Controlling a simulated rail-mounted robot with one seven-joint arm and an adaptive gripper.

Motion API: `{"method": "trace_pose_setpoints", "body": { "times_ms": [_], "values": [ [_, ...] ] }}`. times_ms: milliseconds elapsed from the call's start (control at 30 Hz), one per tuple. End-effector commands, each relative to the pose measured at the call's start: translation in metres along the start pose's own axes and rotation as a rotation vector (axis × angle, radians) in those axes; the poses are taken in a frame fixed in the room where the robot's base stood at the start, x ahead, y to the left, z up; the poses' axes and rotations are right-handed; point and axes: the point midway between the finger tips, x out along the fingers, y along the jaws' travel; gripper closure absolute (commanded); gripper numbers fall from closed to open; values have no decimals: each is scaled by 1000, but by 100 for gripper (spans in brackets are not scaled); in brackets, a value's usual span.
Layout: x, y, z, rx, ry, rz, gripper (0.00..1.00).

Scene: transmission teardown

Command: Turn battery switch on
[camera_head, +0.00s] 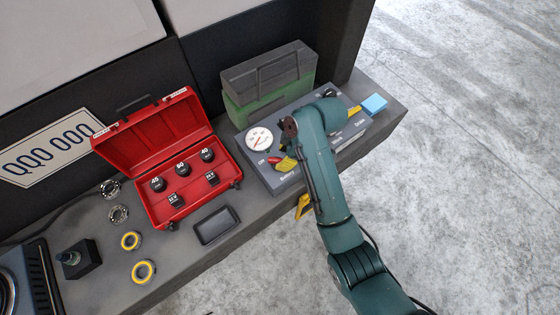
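A dark grey control panel (252,170) lies on the bench right of the red case. Near that label sits a small red switch handle (274,160), beside a yellow piece. I take the red handle for the battery switch; its exact setting is too small to read. My green arm reaches over the panel from the lower right. My gripper (284,146) shows only as small dark parts just above the red handle. Its fingers are mostly hidden, so I cannot tell whether they touch the handle.
An open red case (226,187) with black sockets stands to the left. A black tray (217,225) lies before it. A green box (275,100) stands behind the panel. A blue block (374,104) lies at right. Several rings and bearings lie at left.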

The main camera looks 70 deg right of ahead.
Motion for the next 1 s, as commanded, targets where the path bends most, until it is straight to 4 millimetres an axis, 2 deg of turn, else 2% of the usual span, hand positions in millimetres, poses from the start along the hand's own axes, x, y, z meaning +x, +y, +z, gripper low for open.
{"method": "trace_pose_setpoints", "body": {
  "times_ms": [33,133,467,500,700,733,1000],
  "values": [
    [12,0,1,-1,0,0,56],
    [23,0,0,-1,0,0,56],
    [28,0,0,0,0,1,56],
    [28,0,0,0,0,1,59],
    [28,0,0,0,0,1,97],
    [28,0,0,0,0,1,100],
    [28,0,0,0,0,0,100]
  ]
}}
